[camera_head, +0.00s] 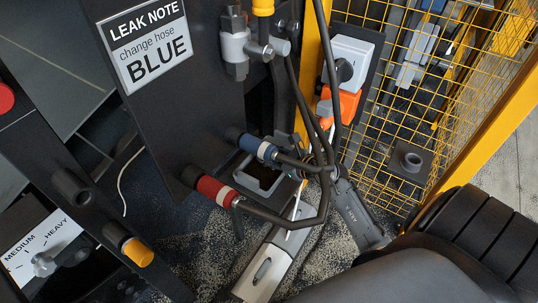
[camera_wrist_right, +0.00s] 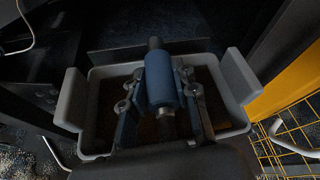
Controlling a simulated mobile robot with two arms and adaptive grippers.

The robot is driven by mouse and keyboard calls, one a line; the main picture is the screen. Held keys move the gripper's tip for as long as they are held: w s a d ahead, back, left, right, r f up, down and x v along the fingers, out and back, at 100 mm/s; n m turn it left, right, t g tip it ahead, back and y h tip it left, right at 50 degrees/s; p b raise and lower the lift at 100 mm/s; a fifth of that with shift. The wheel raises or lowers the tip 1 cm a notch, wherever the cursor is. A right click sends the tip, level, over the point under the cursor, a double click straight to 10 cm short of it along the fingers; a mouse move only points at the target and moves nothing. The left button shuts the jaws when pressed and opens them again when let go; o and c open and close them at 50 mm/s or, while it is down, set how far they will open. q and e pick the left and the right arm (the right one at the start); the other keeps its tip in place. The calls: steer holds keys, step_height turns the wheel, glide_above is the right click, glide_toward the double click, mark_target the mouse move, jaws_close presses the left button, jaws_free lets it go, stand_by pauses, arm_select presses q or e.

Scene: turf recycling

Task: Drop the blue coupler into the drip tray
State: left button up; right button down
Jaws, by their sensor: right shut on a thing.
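The blue coupler (camera_head: 250,143) sits at the black stub on the dark panel, with a pale ring and a black hose behind it. In the right wrist view the blue coupler (camera_wrist_right: 163,84) lies between the two fingers of my right gripper (camera_wrist_right: 160,100), which is shut on it. In the head view my right gripper (camera_head: 296,165) is partly hidden among the hoses. The grey drip tray (camera_wrist_right: 72,108) lies below the coupler, with brown contents; the gripper hides its middle. In the head view the tray (camera_head: 246,183) shows only partly. My left gripper is not in view.
A red coupler (camera_head: 212,189) with a hose is beside the blue one, to its lower left. A note (camera_head: 147,43) reads "change hose BLUE". Black hoses (camera_head: 312,100) hang close by. A yellow mesh fence (camera_head: 400,150) stands at the right.

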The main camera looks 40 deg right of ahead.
steer(key=c, duration=0.9)
jaws_free()
steer(key=shift+c, duration=0.2)
steer(key=v, duration=1.2)
